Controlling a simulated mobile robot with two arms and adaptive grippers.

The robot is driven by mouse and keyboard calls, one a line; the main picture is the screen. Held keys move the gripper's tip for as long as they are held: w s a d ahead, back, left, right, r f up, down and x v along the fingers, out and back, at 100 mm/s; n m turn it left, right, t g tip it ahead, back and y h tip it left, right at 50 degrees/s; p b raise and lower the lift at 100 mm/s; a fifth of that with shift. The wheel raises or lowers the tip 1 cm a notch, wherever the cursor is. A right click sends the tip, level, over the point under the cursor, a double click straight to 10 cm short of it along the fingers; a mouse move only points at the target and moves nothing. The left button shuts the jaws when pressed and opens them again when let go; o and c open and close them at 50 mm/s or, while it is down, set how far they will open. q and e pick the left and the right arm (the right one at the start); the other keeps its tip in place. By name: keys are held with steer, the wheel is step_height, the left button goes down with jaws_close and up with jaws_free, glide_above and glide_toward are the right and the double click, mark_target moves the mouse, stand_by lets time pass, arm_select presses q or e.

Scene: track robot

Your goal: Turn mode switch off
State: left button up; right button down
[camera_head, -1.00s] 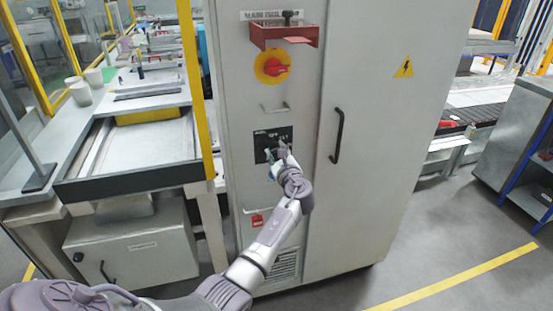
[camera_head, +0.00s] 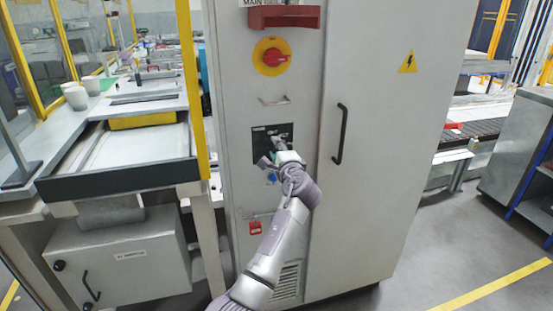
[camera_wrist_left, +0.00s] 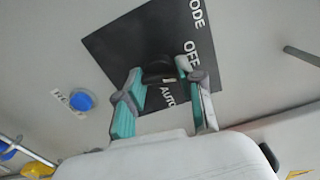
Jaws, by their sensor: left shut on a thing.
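The mode switch is a black knob (camera_wrist_left: 158,72) on a black plate (camera_head: 262,138) on the front of the grey cabinet. In the left wrist view the plate (camera_wrist_left: 120,50) shows the words "OFF" and "AUTO" and part of "MODE". My left gripper (camera_head: 274,158) is at the lower part of the plate in the head view. In the left wrist view its teal-padded fingers (camera_wrist_left: 160,88) stand on either side of the knob, shut on it. The fingers partly hide the knob and lettering. My right gripper is not in view.
A red rotary switch on a yellow disc (camera_head: 271,57) and a small handle (camera_head: 274,100) are above the plate. The cabinet door has a black handle (camera_head: 339,134). A worktable (camera_head: 120,182) stands at the left.

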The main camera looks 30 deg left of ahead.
arm_select(q)
steer(key=shift+f+n+b, duration=0.1)
steer(key=shift+n+b, duration=1.2)
steer(key=shift+n, duration=0.3)
steer(key=o, duration=1.1)
steer(key=v, duration=1.2)
